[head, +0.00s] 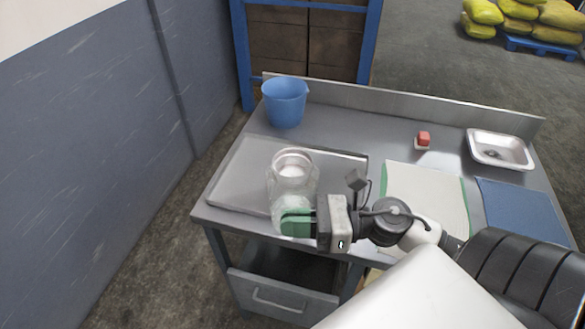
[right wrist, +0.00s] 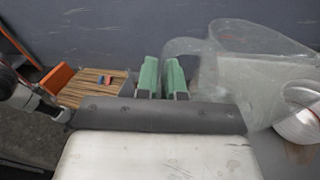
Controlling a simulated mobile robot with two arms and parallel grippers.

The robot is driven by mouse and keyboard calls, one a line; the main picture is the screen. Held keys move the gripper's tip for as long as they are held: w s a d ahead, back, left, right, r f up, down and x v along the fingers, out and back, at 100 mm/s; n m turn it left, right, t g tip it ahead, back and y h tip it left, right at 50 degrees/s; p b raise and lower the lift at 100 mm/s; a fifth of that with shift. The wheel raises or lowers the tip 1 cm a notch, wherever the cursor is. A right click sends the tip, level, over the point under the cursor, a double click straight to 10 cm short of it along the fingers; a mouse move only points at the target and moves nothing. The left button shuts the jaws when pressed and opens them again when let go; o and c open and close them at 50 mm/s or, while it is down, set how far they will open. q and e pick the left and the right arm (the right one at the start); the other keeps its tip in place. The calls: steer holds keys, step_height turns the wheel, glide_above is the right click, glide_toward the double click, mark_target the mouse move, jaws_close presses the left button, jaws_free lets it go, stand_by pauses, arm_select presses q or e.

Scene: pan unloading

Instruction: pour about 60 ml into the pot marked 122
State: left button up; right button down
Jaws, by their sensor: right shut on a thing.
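My right gripper (head: 298,222) has green fingers and is shut on the handle side of a clear jug (head: 279,190) over the front of the bench. In the right wrist view the green fingers (right wrist: 164,78) close at the handle of the clear jug (right wrist: 228,75). A pale round vessel (right wrist: 305,118) with a bright rim shows beside and partly through the jug there. In the head view a round whitish rim shows through or just behind the jug. I cannot read any number on it or tell the liquid level. My left gripper is not in view.
A metal tray (head: 236,179) lies under the jug area. A blue bucket (head: 284,103) stands behind it. To the right are a cream cloth (head: 425,188), a red piece (head: 424,137) on a small white block, a white dish (head: 500,149) and a blue mat (head: 520,212).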

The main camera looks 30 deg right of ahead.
steer(key=shift+s+a+f+n+b, duration=0.25)
steer(key=shift+s+f+n+b, duration=0.25)
steer(key=shift+n+b, duration=0.35)
steer(key=shift+s+a+f+n+b, duration=0.25)
steer(key=shift+f+n+b, duration=0.4)
steer(key=shift+b, duration=0.3)
